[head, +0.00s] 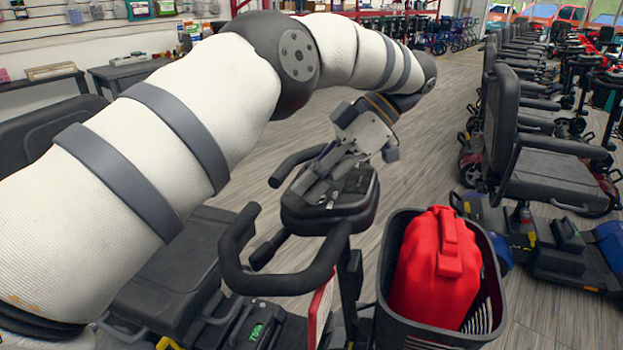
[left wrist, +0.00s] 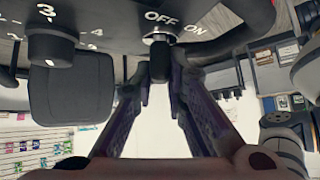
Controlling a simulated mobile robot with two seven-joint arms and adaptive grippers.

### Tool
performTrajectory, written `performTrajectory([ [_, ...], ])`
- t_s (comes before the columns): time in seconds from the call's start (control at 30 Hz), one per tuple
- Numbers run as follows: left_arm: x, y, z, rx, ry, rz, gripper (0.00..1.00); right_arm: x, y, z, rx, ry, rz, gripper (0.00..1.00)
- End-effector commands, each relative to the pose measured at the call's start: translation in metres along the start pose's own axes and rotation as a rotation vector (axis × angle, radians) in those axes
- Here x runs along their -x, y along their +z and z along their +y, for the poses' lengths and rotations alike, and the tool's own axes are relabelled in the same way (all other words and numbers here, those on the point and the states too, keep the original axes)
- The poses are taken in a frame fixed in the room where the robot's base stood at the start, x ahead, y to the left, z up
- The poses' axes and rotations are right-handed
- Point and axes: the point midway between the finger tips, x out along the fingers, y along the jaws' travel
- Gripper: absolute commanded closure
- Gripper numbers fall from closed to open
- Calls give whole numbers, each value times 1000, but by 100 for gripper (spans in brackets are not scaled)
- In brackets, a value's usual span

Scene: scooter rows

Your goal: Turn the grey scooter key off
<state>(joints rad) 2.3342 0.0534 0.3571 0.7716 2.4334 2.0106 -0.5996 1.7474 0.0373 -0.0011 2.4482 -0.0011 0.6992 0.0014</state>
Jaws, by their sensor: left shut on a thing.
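The dark control console (head: 340,200) of a scooter is in the middle of the head view, with black loop handlebars (head: 290,280). My left gripper (head: 325,182) reaches down onto the console. In the left wrist view the black key (left wrist: 160,62) sits in a silver ignition switch (left wrist: 158,37), under the white OFF and ON labels. My left gripper's fingertips (left wrist: 160,82) are on either side of the key, shut on it. The wrist view does not make clear which label the key points to. In the head view the key is hidden by the gripper. My right gripper is out of view.
A numbered dial (left wrist: 50,42) is beside the key on the console. A black basket (head: 440,335) with a red container (head: 437,262) is in front of the console, at the right. More scooters (head: 550,160) stand in a row at right. Open wooden floor (head: 440,130) lies between.

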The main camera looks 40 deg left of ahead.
Motion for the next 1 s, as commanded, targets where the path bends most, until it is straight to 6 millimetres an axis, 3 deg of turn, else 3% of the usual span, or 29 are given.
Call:
performTrajectory([
  [0.07, 0, 0, 0, 0, 0, -1, 100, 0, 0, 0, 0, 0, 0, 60],
  [0.1, 0, 0, 0, 0, 0, -1, 78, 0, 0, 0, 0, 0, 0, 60],
  [0.17, 0, 0, 0, 0, 0, -1, 67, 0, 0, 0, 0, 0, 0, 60],
  [0.67, 0, 0, 0, -14, 16, -1, 67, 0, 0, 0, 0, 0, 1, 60],
  [0.83, 2, -3, -1, -116, 151, -1, 67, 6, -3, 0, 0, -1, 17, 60],
  [1.0, 8, -9, -1, -280, 389, -3, 67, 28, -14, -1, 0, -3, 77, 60],
])
